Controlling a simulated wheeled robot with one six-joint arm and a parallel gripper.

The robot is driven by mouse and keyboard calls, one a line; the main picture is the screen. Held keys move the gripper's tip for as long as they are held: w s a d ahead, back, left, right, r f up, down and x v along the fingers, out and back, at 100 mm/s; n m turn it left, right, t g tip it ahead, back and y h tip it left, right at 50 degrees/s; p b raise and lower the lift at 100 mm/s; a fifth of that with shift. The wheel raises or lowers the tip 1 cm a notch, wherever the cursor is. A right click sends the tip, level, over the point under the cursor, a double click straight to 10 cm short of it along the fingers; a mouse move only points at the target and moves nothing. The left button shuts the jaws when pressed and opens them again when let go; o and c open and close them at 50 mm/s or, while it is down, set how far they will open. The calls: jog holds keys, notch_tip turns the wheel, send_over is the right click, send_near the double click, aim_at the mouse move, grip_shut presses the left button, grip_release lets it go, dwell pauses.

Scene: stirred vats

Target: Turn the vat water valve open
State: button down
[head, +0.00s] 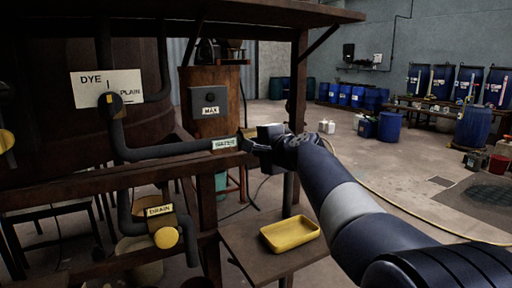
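A dark pipe (165,151) runs across the front of the rusty vat and carries a white WATER label (224,144). My arm reaches in from the lower right. My gripper (254,143) is at the pipe's right end, just right of the label. The water valve's handle cannot be made out there; my dark gripper and wrist cover that spot. I cannot tell whether the fingers touch the valve, or whether they are open or shut.
A DYE/PLAIN selector (108,99) and a yellow DRAIN knob (166,237) sit left of my gripper. A MAX plate (209,102) is above. A yellow tray (290,235) lies on a low shelf below. Blue drums (472,127) stand at the back right; open floor lies between.

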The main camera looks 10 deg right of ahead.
jog(key=c, duration=1.4)
grip_release()
jog(key=v, duration=1)
jog(key=shift+s+d+b, duration=0.1)
jog(key=shift+s+b, duration=0.3)
jog(key=shift+w, duration=0.1)
jog(key=p+x, duration=0.1)
jog(key=x, duration=0.9)
jog(key=shift+w, duration=0.3)
jog(key=shift+s, duration=0.1)
